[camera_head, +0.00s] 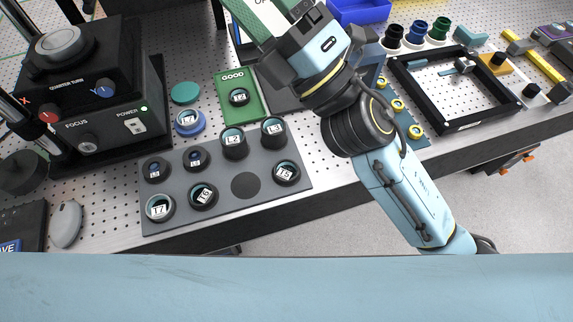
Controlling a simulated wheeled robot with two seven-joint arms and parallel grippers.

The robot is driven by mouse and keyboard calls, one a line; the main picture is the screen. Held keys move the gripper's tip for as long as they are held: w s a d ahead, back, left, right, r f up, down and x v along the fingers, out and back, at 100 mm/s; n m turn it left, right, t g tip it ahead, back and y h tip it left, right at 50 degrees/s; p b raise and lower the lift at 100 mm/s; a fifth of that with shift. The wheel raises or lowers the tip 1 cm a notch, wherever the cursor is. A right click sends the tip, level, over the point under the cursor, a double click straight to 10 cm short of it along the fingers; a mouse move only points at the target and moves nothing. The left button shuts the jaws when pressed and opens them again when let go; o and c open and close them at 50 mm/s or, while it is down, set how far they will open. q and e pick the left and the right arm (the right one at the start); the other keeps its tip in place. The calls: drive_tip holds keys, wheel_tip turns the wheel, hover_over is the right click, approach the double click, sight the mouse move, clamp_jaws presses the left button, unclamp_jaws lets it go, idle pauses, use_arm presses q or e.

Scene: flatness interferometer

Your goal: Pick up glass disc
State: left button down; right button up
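Several round, glass-topped pieces with white labels stand on a grey holder plate (222,219). They include a silver-rimmed one (158,207) at the front left, a dark-rimmed one (203,195) beside it and another (285,172) at the right. Another labelled disc (239,97) sits on the green GOOD tray (228,80), and one in a blue ring (188,121) sits left of it. I cannot tell which one is the glass disc meant. My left gripper is not in view.
A black control box (95,115) with knobs stands at the left. A flat teal disc (185,92) lies beside it. A black square frame (440,125), coloured cylinders (416,33) and a blue bin (362,10) are at the right. One round spot (245,185) on the plate is empty.

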drive_tip(key=s+a+f+n+g+h, duration=0.1)
drive_tip(key=s+a+f+n+g, duration=0.1)
drive_tip(key=s+a+n+g, duration=0.6)
drive_tip(key=s+a+f+n+g+h, duration=0.2)
drive_tip(key=s+f+n+g, duration=0.1)
drive_tip(key=n+g, duration=1.05)
drive_tip(key=n+t+h, duration=0.7)
drive_tip(key=n+h, duration=0.3)
drive_tip(key=h, duration=0.8)
approach(286, 170)
drive_tip(key=shift+s+d+f+t+p, duration=0.1)
drive_tip(key=shift+f+t+p, duration=0.1)
drive_tip(key=shift+f, duration=0.35)
drive_tip(key=shift+s+d+f+t+p, duration=0.1)
drive_tip(key=shift+d+f+p, duration=0.1)
drive_tip(key=shift+f, duration=0.4)
drive_tip(key=shift+a+f+p, duration=0.2)
drive_tip(key=shift+f+p, duration=0.1)
drive_tip(key=shift+f, duration=1.25)
drive_tip(key=shift+a+f+p, duration=0.2)
drive_tip(key=shift+f+p, duration=0.05)
drive_tip(key=shift+f, duration=1.35)
